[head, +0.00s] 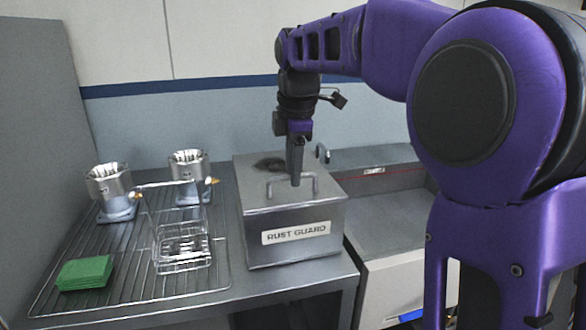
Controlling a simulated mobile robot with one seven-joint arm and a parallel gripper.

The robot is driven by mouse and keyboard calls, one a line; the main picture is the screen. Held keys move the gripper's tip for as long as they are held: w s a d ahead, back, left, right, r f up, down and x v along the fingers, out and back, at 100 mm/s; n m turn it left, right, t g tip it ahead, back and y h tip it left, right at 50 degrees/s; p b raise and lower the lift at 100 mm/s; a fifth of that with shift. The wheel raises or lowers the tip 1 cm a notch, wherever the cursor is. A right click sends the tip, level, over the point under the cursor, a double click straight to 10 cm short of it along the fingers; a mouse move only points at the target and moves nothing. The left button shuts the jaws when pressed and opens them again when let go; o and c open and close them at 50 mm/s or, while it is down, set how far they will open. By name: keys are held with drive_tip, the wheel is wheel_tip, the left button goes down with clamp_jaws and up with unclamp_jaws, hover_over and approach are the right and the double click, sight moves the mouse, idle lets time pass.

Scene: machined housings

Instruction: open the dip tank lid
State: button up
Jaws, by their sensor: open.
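The dip tank (258,239) is a grey metal box labelled "RUST GUARD", standing on the bench. Its flat lid (255,189) lies closed on top, with a dark stain toward the back. A bar handle (315,188) stands up from the lid near its front. My gripper (295,183) points down over the lid with its fingertips at the handle's bar. The jaws are open. I cannot tell from this view whether the fingers straddle the bar or touch it.
Left of the tank, a wire rack holds two machined housings (109,183), (187,165), a wire basket (182,246) and green pads (84,272). A lower grey basin (390,215) lies to the right. A wall stands close behind.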

drive_tip(key=shift+c, duration=0.2)
clamp_jaws()
drive_tip(key=shift+r, duration=0.1)
idle(1.1)
